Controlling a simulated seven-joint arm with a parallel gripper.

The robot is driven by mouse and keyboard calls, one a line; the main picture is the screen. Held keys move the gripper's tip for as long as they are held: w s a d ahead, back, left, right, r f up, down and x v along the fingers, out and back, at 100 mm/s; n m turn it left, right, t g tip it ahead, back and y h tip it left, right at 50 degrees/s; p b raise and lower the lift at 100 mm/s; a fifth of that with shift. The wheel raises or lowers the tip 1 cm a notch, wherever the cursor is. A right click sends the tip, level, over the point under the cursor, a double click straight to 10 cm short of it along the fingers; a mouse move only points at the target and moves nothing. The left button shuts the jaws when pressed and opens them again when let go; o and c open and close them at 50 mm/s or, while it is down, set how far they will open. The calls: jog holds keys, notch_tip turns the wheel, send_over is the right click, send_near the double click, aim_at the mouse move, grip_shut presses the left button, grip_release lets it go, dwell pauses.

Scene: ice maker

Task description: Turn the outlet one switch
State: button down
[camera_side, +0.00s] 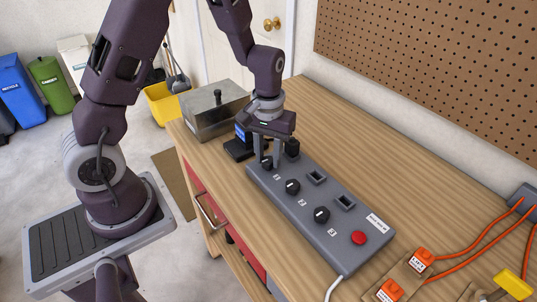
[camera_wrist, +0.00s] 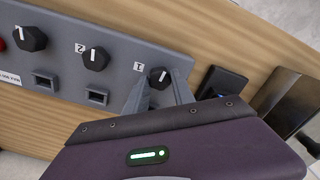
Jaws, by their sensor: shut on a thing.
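The grey power strip (camera_side: 318,207) lies on the wooden bench with a row of black rotary knobs labelled 1, 2 and 3. My gripper (camera_side: 268,160) points down at the strip's far end. Its two fingers are shut on the outlet one switch (camera_wrist: 160,78), one finger on each side of the black knob. The knob's white mark shows in the wrist view, tilted slightly from upright. The outlet two knob (camera_side: 292,187) and outlet three knob (camera_side: 321,215) stand free. The outlet one socket is hidden in the wrist view by my gripper.
A red button (camera_side: 358,238) is at the strip's near end. Orange cables (camera_side: 480,238) lie at the right.

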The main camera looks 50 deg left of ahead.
aim_at(268, 159)
jog(key=shift+n, duration=0.6)
jog(key=c, duration=1.1)
grip_release()
jog(key=shift+o, duration=0.2)
notch_tip(268, 159, up, 7)
jog(key=shift+r, duration=0.1)
